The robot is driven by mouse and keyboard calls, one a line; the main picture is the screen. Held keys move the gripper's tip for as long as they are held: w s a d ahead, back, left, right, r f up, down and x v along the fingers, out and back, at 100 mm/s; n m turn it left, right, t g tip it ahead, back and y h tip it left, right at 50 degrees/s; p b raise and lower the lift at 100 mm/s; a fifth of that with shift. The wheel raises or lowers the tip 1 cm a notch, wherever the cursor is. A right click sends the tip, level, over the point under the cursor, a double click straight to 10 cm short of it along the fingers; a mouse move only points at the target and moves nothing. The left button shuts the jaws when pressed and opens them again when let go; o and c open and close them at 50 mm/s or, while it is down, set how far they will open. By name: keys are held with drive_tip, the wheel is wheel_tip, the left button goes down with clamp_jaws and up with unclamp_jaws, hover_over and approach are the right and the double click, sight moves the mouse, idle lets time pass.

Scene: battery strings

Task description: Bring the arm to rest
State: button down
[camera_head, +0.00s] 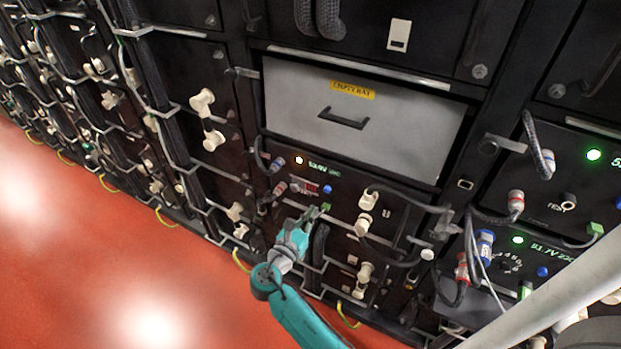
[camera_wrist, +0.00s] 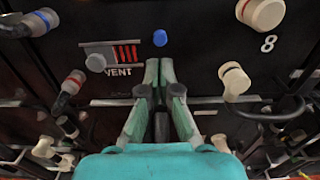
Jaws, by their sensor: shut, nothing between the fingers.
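My gripper (camera_head: 313,213) is shut and empty in front of a dark battery module in the lower middle of the head view. My teal arm reaches up to it from the bottom edge. In the wrist view the gripper (camera_wrist: 159,66) points at the module's front panel, its fingertips together just below a blue knob (camera_wrist: 160,38) and right of the VENT label. I cannot tell whether the fingertips touch the panel. The VENT slider (camera_wrist: 112,56) shows red bars and a grey knob at its left end.
Cream plugs (camera_head: 367,200) with black cables sit right of my gripper. A grey panel marked EMPTY BAY (camera_head: 391,125) is above. More modules with red and blue connectors (camera_head: 485,245) stand at the right. Red floor (camera_head: 110,250) is open at the lower left.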

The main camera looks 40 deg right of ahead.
drive_tip(key=s+a+f+m+t+y, duration=0.1)
drive_tip(key=s+a+f+t+y, duration=0.15)
drive_tip(key=s+f, duration=0.3)
drive_tip(key=s+a+f+m+t+y, duration=0.1)
drive_tip(key=s+a+f+y, duration=0.1)
drive_tip(key=s+f+y, duration=0.3)
drive_tip(key=s+a+f+m+t+y, duration=0.1)
drive_tip(key=s+a+f+m+y, duration=0.1)
drive_tip(key=s+a, duration=0.3)
drive_tip(key=s+a+f+m+y, duration=0.2)
drive_tip(key=s+m+y, duration=0.1)
drive_tip(key=s, duration=0.3)
drive_tip(key=s+a+r+m+t+y, duration=0.2)
drive_tip(key=s+a+r+m, duration=0.1)
drive_tip(key=s+r+m, duration=0.4)
drive_tip(key=s+a+r+m+t+y, duration=0.2)
drive_tip(key=s+a+r+m, duration=0.2)
drive_tip(key=s+r+m, duration=0.4)
wheel_tip(320, 180, up, 5)
drive_tip(key=shift+s+a+r, duration=0.1)
drive_tip(key=shift+s+a, duration=0.15)
drive_tip(key=shift+s, duration=0.6)
drive_tip(key=shift+y, duration=0.25)
idle(1.4)
